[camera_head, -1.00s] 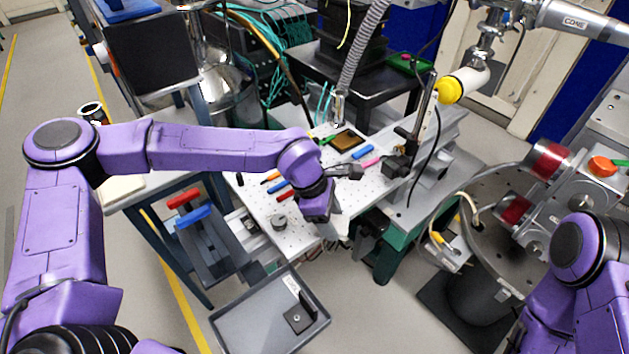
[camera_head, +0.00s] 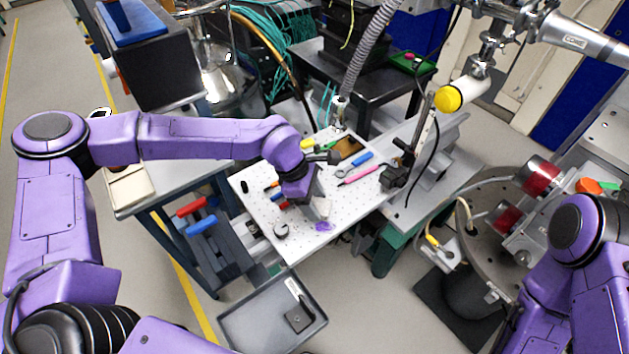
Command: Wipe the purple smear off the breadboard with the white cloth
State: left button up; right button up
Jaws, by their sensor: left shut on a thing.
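The white breadboard (camera_head: 345,205) lies in the middle of the view with several small tools on it. A purple smear (camera_head: 323,227) shows on its bare surface near the front edge. My left gripper (camera_head: 312,208) points down just behind and left of the smear. It is shut on the white cloth (camera_head: 325,207), of which only a pale piece shows beside the fingers. I cannot tell whether the cloth touches the board. My right arm shows at the lower right, but its gripper is out of view.
A grey tray (camera_head: 240,330) sits below the front edge. A black-based post stands at the board's right.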

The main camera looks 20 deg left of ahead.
pick_arm(q)
notch_tip(320, 180, up, 3)
jog(key=shift+w+f+p, duration=0.1)
jog(key=shift+p, duration=0.95)
jog(key=shift+r+p, duration=0.7)
jog(key=shift+r, duration=0.05)
